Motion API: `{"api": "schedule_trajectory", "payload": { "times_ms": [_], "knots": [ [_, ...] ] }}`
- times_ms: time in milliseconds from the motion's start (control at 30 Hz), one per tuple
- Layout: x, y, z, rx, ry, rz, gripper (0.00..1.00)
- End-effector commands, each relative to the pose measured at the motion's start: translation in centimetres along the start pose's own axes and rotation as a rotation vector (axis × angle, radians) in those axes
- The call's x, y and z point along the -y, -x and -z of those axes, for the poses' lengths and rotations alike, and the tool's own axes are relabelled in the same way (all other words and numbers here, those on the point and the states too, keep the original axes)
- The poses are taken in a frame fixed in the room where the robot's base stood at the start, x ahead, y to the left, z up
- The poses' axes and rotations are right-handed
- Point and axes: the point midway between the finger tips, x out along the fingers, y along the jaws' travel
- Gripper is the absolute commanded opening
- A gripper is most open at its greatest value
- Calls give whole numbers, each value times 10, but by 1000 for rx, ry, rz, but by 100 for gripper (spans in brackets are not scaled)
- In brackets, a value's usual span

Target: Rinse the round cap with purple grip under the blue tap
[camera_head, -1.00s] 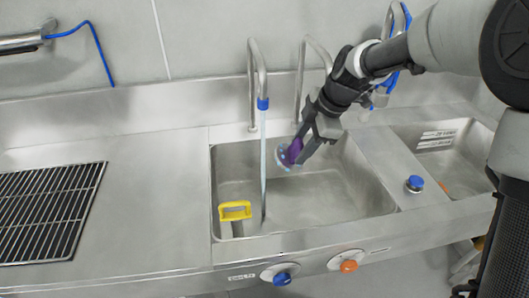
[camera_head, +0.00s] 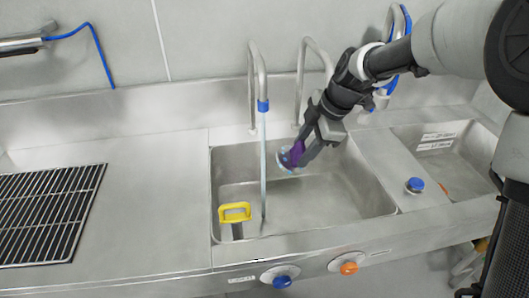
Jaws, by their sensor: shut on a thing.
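My gripper (camera_head: 303,146) is shut on the round cap's purple grip (camera_head: 297,153). The round cap (camera_head: 284,158) is a pale disc, tilted and facing left, held over the sink basin (camera_head: 335,198). The blue tap (camera_head: 263,106) is a steel gooseneck with a blue collar at its outlet. A thin stream of water (camera_head: 263,165) falls from it into the basin. The cap is just right of the stream, with a small gap showing in this view; the depth between them is hard to tell.
A yellow-handled thing (camera_head: 235,212) stands at the basin's front left. A second gooseneck tap (camera_head: 301,75) is behind my gripper. Blue (camera_head: 282,281) and orange (camera_head: 349,268) knobs are on the front panel. A blue-topped knob (camera_head: 415,184) stands right of the basin. A black rack (camera_head: 45,215) lies left.

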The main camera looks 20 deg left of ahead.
Motion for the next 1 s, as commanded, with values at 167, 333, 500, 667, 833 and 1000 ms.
{"api": "schedule_trajectory", "payload": {
  "times_ms": [167,333,500,667,833,1000],
  "knots": [
    [-1,0,0,0,0,-2,11],
    [-1,1,0,0,0,-2,11],
    [0,8,-4,1,-1,-3,11],
    [4,23,-11,1,-1,-3,11],
    [7,38,-19,1,-3,-3,11],
    [10,51,-26,1,-2,-3,11]
  ]
}}
